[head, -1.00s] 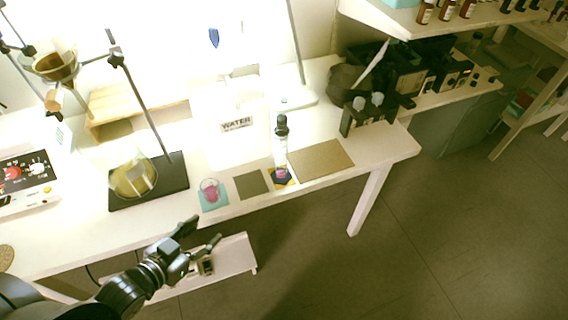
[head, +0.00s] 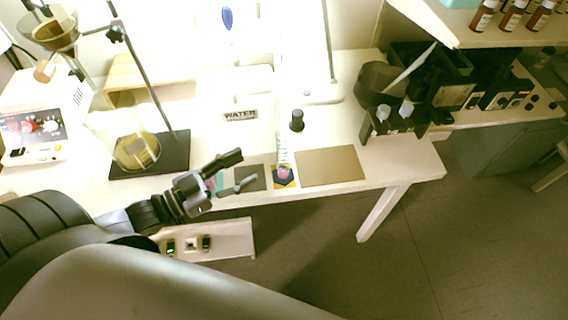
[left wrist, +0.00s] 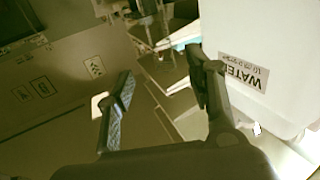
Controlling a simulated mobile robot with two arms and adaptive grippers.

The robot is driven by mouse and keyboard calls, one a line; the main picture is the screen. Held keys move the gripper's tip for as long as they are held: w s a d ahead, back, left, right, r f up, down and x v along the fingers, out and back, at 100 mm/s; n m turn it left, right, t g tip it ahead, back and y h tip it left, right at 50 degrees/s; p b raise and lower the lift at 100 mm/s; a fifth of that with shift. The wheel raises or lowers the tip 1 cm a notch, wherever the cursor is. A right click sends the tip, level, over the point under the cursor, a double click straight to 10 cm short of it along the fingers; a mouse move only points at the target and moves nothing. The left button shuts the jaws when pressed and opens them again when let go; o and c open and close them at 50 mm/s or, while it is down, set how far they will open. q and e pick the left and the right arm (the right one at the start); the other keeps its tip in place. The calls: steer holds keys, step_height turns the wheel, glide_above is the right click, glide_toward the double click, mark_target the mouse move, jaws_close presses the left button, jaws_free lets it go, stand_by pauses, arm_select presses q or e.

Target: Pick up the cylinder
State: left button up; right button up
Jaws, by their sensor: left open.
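I cannot make out the cylinder clearly there. My right gripper is not in view.
A white container labelled WATER (head: 240,115) stands behind the mats; it also shows in the left wrist view (left wrist: 262,45). A flask (head: 136,152) stands on a dark stand base at left. A bare tan mat (head: 331,166) lies right of the cylinder. Open floor lies at right.

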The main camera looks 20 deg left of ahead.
mark_target(283, 147)
arm_select(q)
steer(key=x, duration=0.6)
steer(key=shift+p+x, duration=0.4)
steer(key=shift+x, duration=2.3)
steer(key=shift+w, duration=0.2)
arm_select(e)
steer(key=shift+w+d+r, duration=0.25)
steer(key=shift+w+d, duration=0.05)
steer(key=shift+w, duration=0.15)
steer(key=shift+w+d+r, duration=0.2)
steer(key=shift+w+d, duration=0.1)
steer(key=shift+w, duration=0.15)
arm_select(q)
steer(key=c, duration=1.1)
jaws_close()
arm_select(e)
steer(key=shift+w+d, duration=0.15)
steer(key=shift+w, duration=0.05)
